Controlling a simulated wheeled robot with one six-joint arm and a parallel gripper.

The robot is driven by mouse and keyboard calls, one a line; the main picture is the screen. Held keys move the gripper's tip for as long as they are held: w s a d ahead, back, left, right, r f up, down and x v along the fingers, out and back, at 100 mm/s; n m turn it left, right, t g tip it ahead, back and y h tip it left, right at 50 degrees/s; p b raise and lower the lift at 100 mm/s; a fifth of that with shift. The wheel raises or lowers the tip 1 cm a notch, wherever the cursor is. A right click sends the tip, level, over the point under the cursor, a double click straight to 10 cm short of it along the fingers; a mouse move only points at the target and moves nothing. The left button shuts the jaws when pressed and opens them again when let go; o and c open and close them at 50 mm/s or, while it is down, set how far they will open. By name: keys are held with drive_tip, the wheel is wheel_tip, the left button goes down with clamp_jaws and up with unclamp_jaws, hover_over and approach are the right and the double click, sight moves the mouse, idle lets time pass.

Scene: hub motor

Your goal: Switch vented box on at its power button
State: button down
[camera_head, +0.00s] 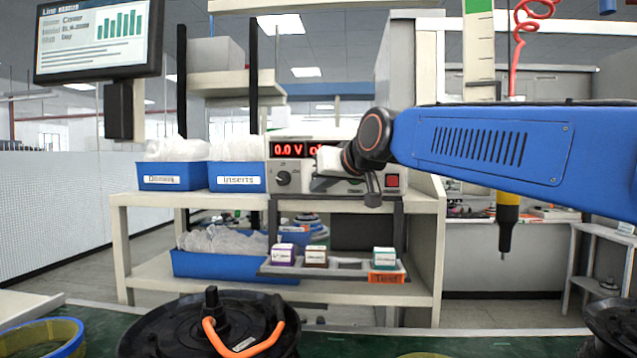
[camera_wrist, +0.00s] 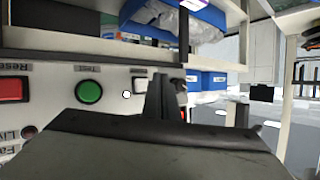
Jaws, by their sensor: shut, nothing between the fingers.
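The vented box (camera_head: 340,186) is a pale instrument on the upper shelf, with a red display (camera_head: 293,149) reading "0.0 V" and a partly hidden "of…". Its front has a dark knob (camera_head: 283,178) at left and a red square button (camera_head: 392,181) at right. The wrist view shows a pale panel with a red Reset button (camera_wrist: 12,89), a green Test button (camera_wrist: 89,92) and a small white spot (camera_wrist: 127,94). My gripper (camera_wrist: 160,96) is shut and empty, close to this panel. Contact is unclear. I cannot make out a power button. My arm covers part of the front.
Blue bins (camera_head: 172,176) stand left of the box on the same shelf. A tray (camera_head: 335,272) with small boxes and another blue bin (camera_head: 222,266) are on the lower shelf. A black hub motor (camera_head: 160,325) with an orange cable lies on the green bench.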

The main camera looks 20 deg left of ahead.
drive_tip(key=shift+s+d+f, duration=0.1)
drive_tip(key=shift+s+d, duration=0.05)
drive_tip(key=shift+s, duration=0.55)
drive_tip(key=shift+s+d+f, duration=0.1)
drive_tip(key=shift+s+d, duration=0.05)
drive_tip(key=shift+s, duration=0.55)
drive_tip(key=s+d+f, duration=0.1)
drive_tip(key=s, duration=0.5)
drive_tip(key=shift+s+d, duration=0.3)
drive_tip(key=shift+s, duration=0.1)
